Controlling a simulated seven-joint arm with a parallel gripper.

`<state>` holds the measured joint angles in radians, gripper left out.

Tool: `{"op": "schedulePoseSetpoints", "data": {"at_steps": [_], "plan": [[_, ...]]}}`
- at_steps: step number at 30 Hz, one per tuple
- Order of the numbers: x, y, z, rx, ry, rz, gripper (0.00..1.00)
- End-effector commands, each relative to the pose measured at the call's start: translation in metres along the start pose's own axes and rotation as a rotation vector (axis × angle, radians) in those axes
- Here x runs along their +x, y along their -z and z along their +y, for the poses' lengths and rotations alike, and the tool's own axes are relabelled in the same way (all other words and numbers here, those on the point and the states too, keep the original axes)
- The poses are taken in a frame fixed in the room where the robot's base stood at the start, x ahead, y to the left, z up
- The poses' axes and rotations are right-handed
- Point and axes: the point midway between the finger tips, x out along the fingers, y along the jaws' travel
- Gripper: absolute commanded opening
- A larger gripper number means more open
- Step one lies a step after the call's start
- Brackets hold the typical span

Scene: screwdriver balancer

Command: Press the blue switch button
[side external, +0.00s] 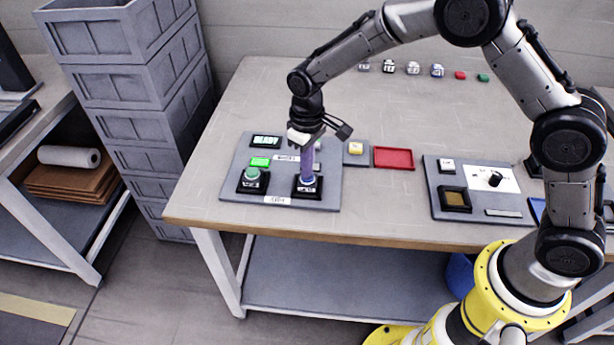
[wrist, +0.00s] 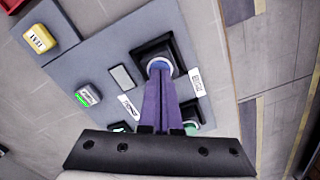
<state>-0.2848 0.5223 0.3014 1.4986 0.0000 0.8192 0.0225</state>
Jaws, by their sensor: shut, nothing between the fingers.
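The blue switch button (side external: 307,188) sits in a black square housing at the front right of a grey panel (side external: 326,193). In the wrist view the button (wrist: 158,66) shows as a pale bluish ring around my fingertips. My gripper (side external: 307,177) is shut and empty, its purple fingers pointing straight down onto the button. In the wrist view the fingertips (wrist: 159,74) cover the button's middle. They look in contact with it or just above it; I cannot tell how far the button is pressed.
A green button (side external: 252,175) in a similar housing stands left of the blue one. A red tray (side external: 394,158) and a second panel (side external: 475,213) lie to the right.

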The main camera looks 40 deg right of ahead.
Motion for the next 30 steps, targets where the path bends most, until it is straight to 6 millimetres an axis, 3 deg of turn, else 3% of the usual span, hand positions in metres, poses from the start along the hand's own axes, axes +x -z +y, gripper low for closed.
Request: {"op": "schedulePoseSetpoints", "data": {"at_steps": [16,30], "plan": [[0.002,0.000,0.000,0.000,0.000,0.000,0.00],[-0.030,0.001,0.000,0.000,0.000,0.002,0.00]]}}
